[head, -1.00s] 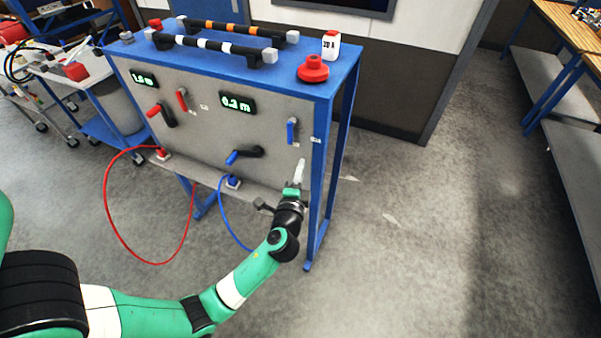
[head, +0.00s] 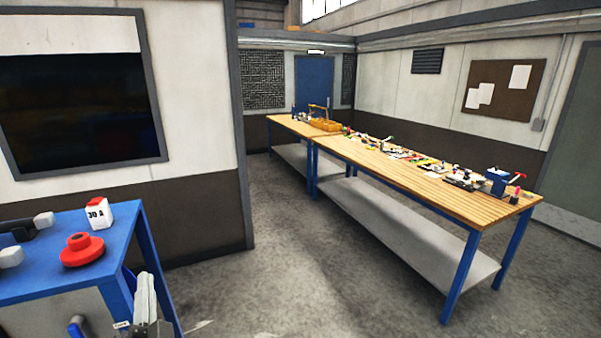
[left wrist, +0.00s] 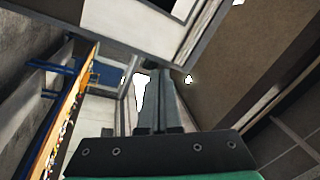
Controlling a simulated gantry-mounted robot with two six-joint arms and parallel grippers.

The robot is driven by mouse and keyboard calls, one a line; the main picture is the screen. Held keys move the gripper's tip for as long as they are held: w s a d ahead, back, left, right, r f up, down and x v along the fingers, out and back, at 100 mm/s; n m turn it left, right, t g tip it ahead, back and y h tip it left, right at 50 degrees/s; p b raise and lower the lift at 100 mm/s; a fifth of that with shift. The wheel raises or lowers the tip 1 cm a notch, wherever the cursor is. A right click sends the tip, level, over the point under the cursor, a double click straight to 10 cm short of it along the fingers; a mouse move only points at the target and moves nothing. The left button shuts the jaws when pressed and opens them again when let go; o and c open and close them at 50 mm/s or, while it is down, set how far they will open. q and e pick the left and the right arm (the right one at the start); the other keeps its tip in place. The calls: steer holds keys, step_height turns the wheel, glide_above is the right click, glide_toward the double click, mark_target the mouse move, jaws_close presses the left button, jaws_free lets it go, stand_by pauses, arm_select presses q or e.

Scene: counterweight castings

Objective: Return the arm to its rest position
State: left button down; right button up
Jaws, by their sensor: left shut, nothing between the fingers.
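My left gripper (head: 145,287) stands at the lower left of the head view, its grey fingers pointing up beside the right end of the blue-framed panel stand (head: 140,240). In the left wrist view my left gripper (left wrist: 158,78) shows its two fingers pressed together with nothing between them. Most of my left arm is below the head view's edge. My right gripper is in neither view.
On the stand's top are a red flanged knob (head: 82,250), a white and red box marked 30 A (head: 98,213) and a dark bar handle. A long wooden workbench (head: 400,180) with several small items stands to the right. Bare floor (head: 300,270) lies between.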

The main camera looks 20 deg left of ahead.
arm_select(q)
steer(key=d+r+n+t+h, duration=0.1)
steer(key=d+r+n+t, duration=0.15)
steer(key=r, duration=0.45)
steer(key=d+r+n+t+h, duration=0.15)
steer(key=d+r, duration=0.25)
steer(key=r, duration=0.4)
steer(key=s+d+r+m+t+h, duration=0.2)
steer(key=s+d+r+t+h, duration=0.75)
steer(key=d+r+h, duration=0.4)
step_height(320, 180, up, 22)
steer(key=g+p, duration=0.1)
steer(key=p, duration=2)
steer(key=shift+w+a+p, duration=0.15)
steer(key=shift+w+p, duration=0.15)
steer(key=shift+p, duration=0.05)
